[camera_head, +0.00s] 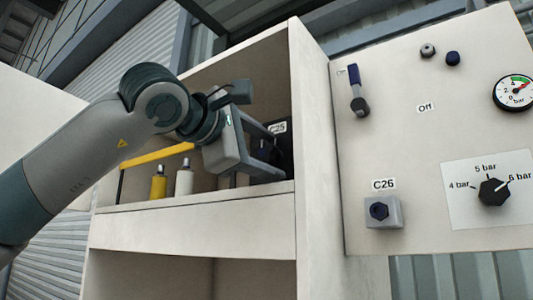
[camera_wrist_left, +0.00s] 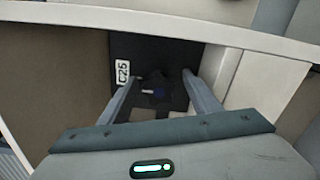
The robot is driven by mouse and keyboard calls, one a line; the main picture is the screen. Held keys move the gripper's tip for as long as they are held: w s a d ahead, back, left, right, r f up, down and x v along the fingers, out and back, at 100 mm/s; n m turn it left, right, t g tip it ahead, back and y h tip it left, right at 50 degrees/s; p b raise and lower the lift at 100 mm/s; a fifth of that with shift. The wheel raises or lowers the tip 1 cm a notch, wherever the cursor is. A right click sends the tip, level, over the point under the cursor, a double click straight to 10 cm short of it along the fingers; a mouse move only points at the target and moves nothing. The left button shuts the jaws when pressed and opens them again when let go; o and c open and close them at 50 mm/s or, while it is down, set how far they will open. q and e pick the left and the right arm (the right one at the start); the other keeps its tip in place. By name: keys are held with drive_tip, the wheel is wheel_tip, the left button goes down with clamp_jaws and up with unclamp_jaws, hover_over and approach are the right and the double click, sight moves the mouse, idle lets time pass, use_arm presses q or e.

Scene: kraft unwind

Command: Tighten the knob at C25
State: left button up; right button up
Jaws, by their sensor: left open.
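The C25 label (camera_head: 278,127) is on a dark panel inside the open cabinet compartment, partly behind my left gripper. It also shows in the left wrist view (camera_wrist_left: 122,73). Beside the label in the left wrist view is the dark knob (camera_wrist_left: 153,83) with a small blue part. In the head view the knob is mostly hidden by the gripper. My left gripper (camera_head: 274,160) is inside the compartment, open. Its fingers (camera_wrist_left: 160,84) stand on either side of the knob in the wrist view; I cannot tell whether they touch it. My right gripper is not in view.
A yellow bottle (camera_head: 158,184) and a white bottle (camera_head: 184,180) stand on the cabinet shelf (camera_head: 200,222) left of the gripper, near a yellow bar (camera_head: 157,158). The cabinet's side wall (camera_head: 312,130) is close on the right.

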use_arm(q)
drive_tip(key=shift+w, duration=0.1)
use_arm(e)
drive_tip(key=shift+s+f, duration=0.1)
use_arm(q)
drive_tip(key=shift+s+a+b, duration=0.3)
drive_tip(key=shift+s+a, duration=0.05)
drive_tip(key=shift+s, duration=0.1)
drive_tip(key=b+v, duration=0.4)
drive_tip(key=v, duration=1.2)
drive_tip(key=shift+s, duration=0.25)
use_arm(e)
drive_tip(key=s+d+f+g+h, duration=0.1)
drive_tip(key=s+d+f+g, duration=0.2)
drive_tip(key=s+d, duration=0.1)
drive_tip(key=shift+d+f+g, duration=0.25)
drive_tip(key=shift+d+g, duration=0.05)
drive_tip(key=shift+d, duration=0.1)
use_arm(q)
drive_tip(key=shift+a+r, duration=0.1)
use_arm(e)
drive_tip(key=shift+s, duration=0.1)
